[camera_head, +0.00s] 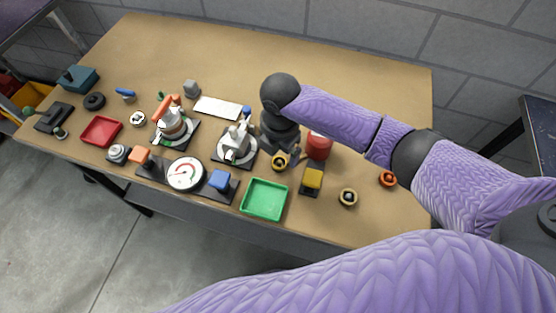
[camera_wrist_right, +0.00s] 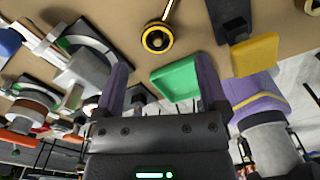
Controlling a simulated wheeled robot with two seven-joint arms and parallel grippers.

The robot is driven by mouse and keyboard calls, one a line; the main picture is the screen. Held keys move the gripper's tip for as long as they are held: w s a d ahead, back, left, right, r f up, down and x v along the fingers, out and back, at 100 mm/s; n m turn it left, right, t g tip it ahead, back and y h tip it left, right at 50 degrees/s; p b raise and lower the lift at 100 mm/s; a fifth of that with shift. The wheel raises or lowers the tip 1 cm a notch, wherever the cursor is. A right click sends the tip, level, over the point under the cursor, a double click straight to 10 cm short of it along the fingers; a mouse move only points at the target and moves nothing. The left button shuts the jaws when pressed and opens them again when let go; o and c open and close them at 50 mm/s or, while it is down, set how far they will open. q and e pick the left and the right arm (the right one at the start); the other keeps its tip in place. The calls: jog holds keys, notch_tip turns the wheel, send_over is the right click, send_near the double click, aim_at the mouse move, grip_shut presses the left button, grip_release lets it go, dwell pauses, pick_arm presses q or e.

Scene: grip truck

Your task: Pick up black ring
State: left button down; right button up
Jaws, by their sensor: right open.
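The black ring (camera_head: 94,101) lies flat on the table at the far left in the head view, between the teal box and the red tray. It is not recognisable in the right wrist view. My right gripper (camera_head: 284,152) is above the middle of the table, far to the right of the ring, partly hidden behind its own wrist. The right wrist view shows its two purple fingers (camera_wrist_right: 161,66) spread apart with nothing held between them. My left gripper is not in view.
Near the right gripper are a yellow-and-black round piece (camera_head: 279,162), a green tray (camera_head: 264,199), a red cylinder (camera_head: 319,146) and a yellow block (camera_head: 313,178). Toward the ring stand a red tray (camera_head: 101,131), a teal box (camera_head: 77,79) and an orange-topped device (camera_head: 172,124). The table's back is clear.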

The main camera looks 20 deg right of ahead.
aim_at(280, 161)
notch_tip(280, 161, down, 5)
jog(key=shift+b, duration=1.05)
jog(key=shift+w+r, duration=0.1)
jog(key=shift+c, duration=0.9)
grip_shut()
